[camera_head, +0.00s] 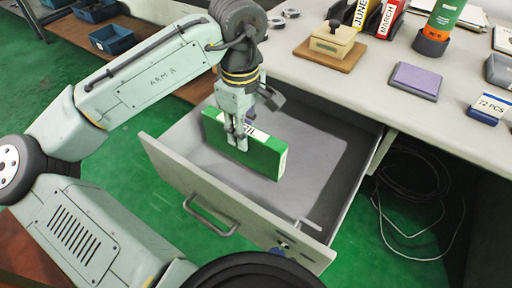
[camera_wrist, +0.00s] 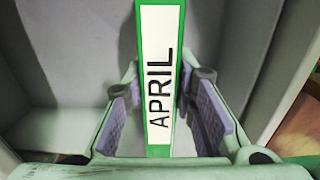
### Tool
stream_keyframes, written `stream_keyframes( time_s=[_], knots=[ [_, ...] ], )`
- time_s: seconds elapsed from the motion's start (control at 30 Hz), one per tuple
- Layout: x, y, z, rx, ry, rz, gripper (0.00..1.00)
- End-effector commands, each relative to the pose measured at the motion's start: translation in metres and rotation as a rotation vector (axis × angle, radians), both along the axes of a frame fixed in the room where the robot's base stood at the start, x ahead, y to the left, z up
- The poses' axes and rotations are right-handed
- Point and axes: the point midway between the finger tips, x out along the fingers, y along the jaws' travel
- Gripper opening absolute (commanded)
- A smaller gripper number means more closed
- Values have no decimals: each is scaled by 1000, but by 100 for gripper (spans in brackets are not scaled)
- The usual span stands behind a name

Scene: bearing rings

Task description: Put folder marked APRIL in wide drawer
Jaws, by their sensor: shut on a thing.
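The green folder marked APRIL (camera_head: 262,154) is inside the open wide drawer (camera_head: 318,190), standing on its long edge or held just above the drawer floor; I cannot tell which. My gripper (camera_head: 238,140) is shut on the folder near its left part, from above. In the wrist view the white APRIL label (camera_wrist: 160,75) faces the camera, with the finger pads of my gripper (camera_wrist: 162,112) on both sides. The fingers hide part of the label in the head view.
The drawer's front panel with its handle (camera_head: 212,218) faces the lower left. On the desk (camera_head: 345,75) are folders marked JUNE (camera_head: 361,14) and MARCH (camera_head: 388,20), a wooden block (camera_head: 331,40) and a purple pad (camera_head: 416,79). The drawer floor right of the folder is clear.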

Motion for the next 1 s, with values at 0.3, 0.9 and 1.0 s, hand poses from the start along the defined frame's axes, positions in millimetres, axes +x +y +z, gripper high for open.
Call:
stream_keyframes(
  time_s=[0.3, 0.9, 1.0],
  knots=[
    [0, 0, -34, 1, 1, -1, 0],
    [0, 0, -63, 0, 0, -2, 29],
    [0, 0, -63, 0, 0, -2, 35]
  ],
)
